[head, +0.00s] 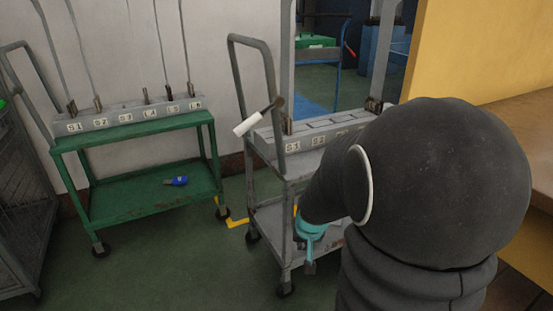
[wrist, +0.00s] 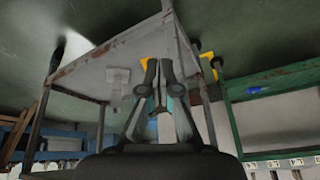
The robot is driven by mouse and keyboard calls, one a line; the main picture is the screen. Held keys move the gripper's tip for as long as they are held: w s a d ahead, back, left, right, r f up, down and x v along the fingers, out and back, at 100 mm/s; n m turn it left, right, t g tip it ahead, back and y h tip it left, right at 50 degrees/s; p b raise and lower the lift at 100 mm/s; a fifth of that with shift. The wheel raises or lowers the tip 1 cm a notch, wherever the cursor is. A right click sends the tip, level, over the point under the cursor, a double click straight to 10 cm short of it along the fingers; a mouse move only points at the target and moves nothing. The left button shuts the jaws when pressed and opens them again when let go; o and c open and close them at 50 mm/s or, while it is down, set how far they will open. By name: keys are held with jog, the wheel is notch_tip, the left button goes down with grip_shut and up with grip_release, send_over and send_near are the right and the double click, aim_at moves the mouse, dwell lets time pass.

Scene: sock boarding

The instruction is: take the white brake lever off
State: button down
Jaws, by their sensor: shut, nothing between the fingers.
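The white brake lever (head: 248,123) shows in the head view at the left end of the grey trolley (head: 273,218), by its upright push handle. Its white grip slants down to the left from a dark pivot. My gripper (head: 310,267) is low in front of the trolley, well below the lever and apart from it. Its teal body shows past my dark arm, which hides much of the trolley's right side. In the wrist view my gripper (wrist: 158,68) has its fingers close together with nothing held. I cannot make out the lever for certain there.
A green trolley (head: 135,132) with a labelled rack stands at the left, with a blue object (head: 176,181) on its lower shelf. A wire cage (head: 22,200) is at the far left. A yellow wall and wooden bench (head: 525,130) are at the right. Green floor lies between the trolleys.

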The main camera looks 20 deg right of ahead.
jog(key=s+a+r+n+t+y, duration=0.1)
jog(key=s+a+r+n, duration=0.3)
jog(key=s+a+r, duration=0.9)
jog(key=s+r, duration=0.2)
jog(key=s, duration=0.2)
jog(key=shift+s+a+r, duration=0.2)
jog(key=shift+a+r, duration=0.15)
jog(key=shift+d, duration=0.1)
